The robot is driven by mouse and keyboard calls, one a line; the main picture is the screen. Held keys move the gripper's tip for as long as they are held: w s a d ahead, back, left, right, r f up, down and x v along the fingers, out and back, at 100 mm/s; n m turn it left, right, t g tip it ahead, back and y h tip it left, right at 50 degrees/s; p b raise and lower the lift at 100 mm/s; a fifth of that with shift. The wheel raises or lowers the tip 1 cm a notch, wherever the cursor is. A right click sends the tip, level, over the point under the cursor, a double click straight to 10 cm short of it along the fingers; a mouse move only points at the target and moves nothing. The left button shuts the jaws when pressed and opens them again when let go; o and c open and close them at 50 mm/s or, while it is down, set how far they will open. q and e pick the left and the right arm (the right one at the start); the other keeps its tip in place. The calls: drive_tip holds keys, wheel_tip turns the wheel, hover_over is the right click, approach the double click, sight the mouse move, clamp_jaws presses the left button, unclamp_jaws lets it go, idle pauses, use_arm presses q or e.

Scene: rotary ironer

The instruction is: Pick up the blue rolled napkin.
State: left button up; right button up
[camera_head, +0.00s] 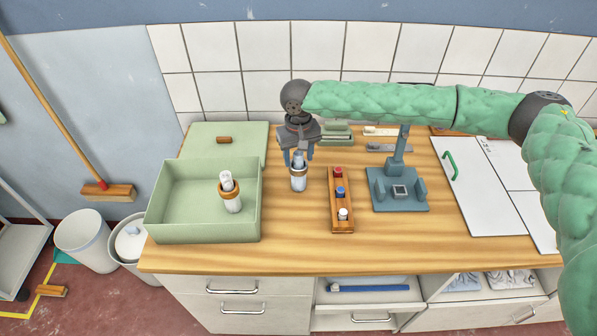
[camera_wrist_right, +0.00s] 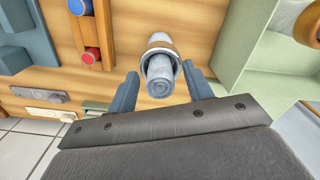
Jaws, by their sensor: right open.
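My right gripper (camera_head: 298,154) points down over the cup and is open. Its fingers (camera_wrist_right: 160,70) are on either side of the napkin, with gaps showing in the wrist view. My left gripper is not in view.
A green tray (camera_head: 170,215) at left holds another banded cup (camera_head: 231,201) with a white roll. Just right of the napkin cup lies a wooden rack (camera_head: 334,220) with red, blue and white-topped items. A blue-grey stand (camera_head: 405,205) is further right. The front counter strip is clear.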

clamp_jaws()
idle(1.4)
